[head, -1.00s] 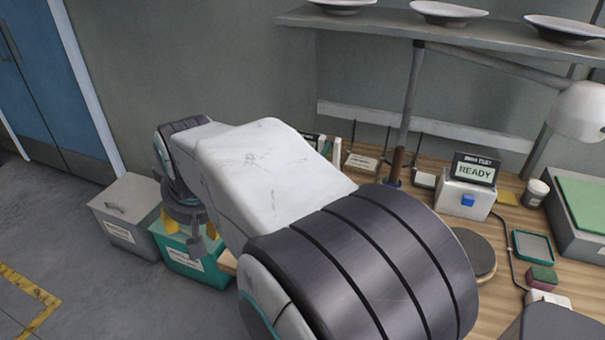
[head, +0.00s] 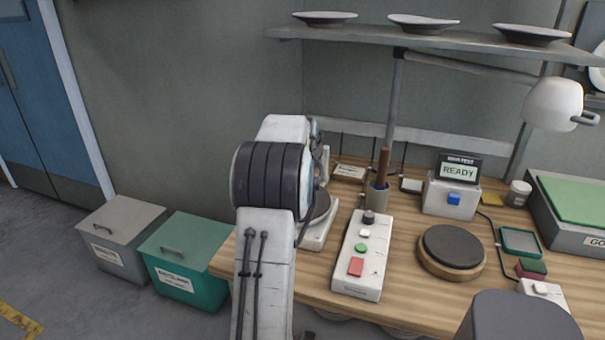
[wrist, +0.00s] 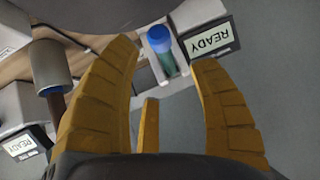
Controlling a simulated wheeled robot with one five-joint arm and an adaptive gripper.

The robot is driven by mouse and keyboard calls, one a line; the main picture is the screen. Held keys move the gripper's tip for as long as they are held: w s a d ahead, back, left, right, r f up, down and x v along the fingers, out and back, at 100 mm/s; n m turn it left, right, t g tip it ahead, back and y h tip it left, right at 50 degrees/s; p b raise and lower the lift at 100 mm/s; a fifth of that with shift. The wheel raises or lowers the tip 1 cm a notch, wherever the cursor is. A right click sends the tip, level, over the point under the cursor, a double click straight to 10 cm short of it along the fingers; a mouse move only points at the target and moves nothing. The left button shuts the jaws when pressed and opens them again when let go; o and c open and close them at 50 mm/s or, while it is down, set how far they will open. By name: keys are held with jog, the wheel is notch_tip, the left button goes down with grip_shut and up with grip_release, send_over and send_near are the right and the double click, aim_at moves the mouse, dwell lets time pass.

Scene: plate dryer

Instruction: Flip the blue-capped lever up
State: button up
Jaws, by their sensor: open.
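The blue-capped lever (wrist: 159,38) shows at the top middle of the wrist view, with a teal part below the cap, in a pale housing beside an upside-down READY display (wrist: 209,40). My gripper (wrist: 166,54) is open, its yellow fingers spread. The cap appears between the two outer fingertips; I cannot tell how far off it is, and no contact shows. A shorter third finger stands between them.
A brown-handled tool (head: 384,165) in a pot stands close by; it also shows left in the wrist view (wrist: 50,75). A white button panel (head: 360,282), a round dark-topped disc (head: 452,250) and a READY box (head: 452,205) stand on the table. Two bins are at left.

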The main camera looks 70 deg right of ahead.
jog(key=shift+p+x, duration=1.4)
jog(key=shift+x, duration=2.15)
grip_shut()
